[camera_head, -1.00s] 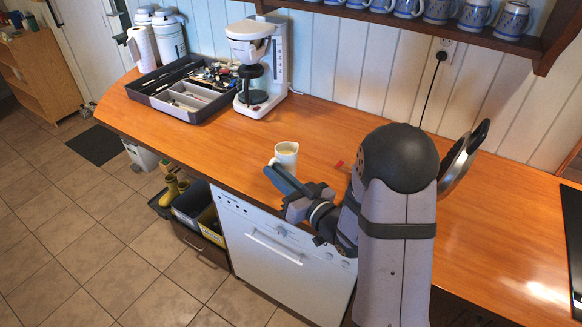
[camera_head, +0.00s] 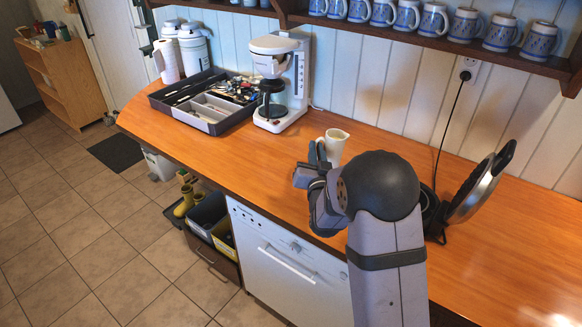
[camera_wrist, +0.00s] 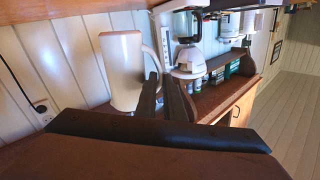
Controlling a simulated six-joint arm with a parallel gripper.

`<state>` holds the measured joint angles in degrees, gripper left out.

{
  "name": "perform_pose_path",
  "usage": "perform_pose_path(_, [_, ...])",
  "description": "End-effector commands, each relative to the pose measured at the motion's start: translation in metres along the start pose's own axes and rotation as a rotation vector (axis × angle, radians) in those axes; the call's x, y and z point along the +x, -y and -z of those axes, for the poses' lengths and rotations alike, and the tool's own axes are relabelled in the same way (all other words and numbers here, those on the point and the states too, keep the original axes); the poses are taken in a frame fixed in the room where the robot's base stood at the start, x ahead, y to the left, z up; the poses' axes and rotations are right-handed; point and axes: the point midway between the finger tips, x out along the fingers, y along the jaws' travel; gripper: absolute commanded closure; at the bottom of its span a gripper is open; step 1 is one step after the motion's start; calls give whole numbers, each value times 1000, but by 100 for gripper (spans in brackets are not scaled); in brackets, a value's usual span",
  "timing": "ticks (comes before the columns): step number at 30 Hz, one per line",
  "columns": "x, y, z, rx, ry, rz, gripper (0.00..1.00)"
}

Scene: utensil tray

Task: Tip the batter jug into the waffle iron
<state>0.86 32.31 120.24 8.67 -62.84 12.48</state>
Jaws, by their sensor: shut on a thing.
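The white batter jug (camera_head: 335,147) is upright and appears to be held above the wooden counter. It also shows large at the left in the wrist view (camera_wrist: 121,70), with its handle toward the fingers. My gripper (camera_head: 317,152) is shut on the jug's handle, and its dark fingers show beside the handle in the wrist view (camera_wrist: 161,82). The waffle iron (camera_head: 483,187) stands open on the counter to the right, its lid tilted up. My arm partly hides its base, and the inside is not clearly visible.
A coffee maker (camera_head: 278,85) and a grey utensil tray (camera_head: 215,127) stand to the left on the counter. A shelf of blue-patterned mugs (camera_head: 432,20) runs along the wall above. A black cord hangs from the wall socket behind the waffle iron. The counter's right part is clear.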

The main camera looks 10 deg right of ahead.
Motion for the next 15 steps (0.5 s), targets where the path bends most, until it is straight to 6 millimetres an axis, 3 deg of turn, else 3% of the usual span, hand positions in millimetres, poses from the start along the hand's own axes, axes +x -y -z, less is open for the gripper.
perform_pose_path(6, [11, -60, 30, 8, -87, -264, 100])
perform_pose_path(15, [-3, -124, 37, 17, -168, -540, 100])
